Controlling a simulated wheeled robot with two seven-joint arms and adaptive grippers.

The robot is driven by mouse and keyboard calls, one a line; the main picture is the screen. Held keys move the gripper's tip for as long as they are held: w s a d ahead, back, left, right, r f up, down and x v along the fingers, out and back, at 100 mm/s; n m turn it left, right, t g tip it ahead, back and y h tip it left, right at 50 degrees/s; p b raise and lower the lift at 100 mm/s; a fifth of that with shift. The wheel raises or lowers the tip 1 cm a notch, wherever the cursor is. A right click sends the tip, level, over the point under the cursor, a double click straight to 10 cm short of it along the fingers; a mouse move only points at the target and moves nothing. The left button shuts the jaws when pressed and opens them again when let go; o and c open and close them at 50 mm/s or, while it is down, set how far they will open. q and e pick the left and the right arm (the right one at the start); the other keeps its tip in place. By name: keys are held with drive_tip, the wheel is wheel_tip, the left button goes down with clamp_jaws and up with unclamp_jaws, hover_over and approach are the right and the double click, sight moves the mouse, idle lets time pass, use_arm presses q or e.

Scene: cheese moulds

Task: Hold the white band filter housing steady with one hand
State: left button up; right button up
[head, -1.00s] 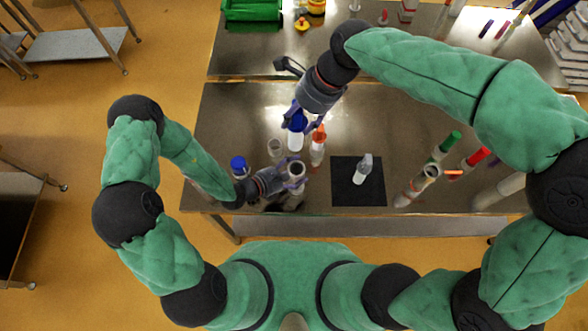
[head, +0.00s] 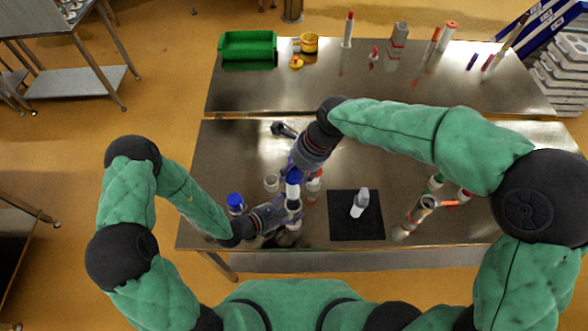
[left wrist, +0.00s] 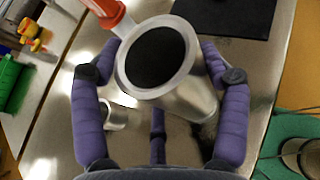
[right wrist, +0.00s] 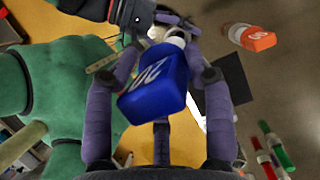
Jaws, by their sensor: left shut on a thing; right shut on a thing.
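The filter housing (left wrist: 198,98) is a pale metallic cylinder with a wide pale rim and dark mouth in the left wrist view. It stands in my left gripper (head: 284,213), whose purple fingers close around it. My right gripper (head: 293,169) is shut on a blue-topped white cartridge (head: 293,178) just behind and above the housing in the head view. In the right wrist view the cartridge's blue top (right wrist: 155,92) bears the number 20. I cannot tell whether cartridge and housing touch; no cartridge shows in the housing mouth.
An orange-topped cartridge (right wrist: 250,37) stands close right of my grippers. A blue-capped jar (head: 235,202) and clear cup (head: 271,183) stand left. A black mat (head: 342,233) carries a pale bottle (head: 360,202). A cylinder (head: 425,204) stands farther right. A green crate (head: 248,43) is on the rear table.

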sight(294, 183)
drive_tip(key=shift+f, duration=2.65)
wheel_tip(294, 183, down, 10)
idle(4.1)
drive_tip(key=o, duration=1.6)
drive_tip(key=shift+f, duration=0.15)
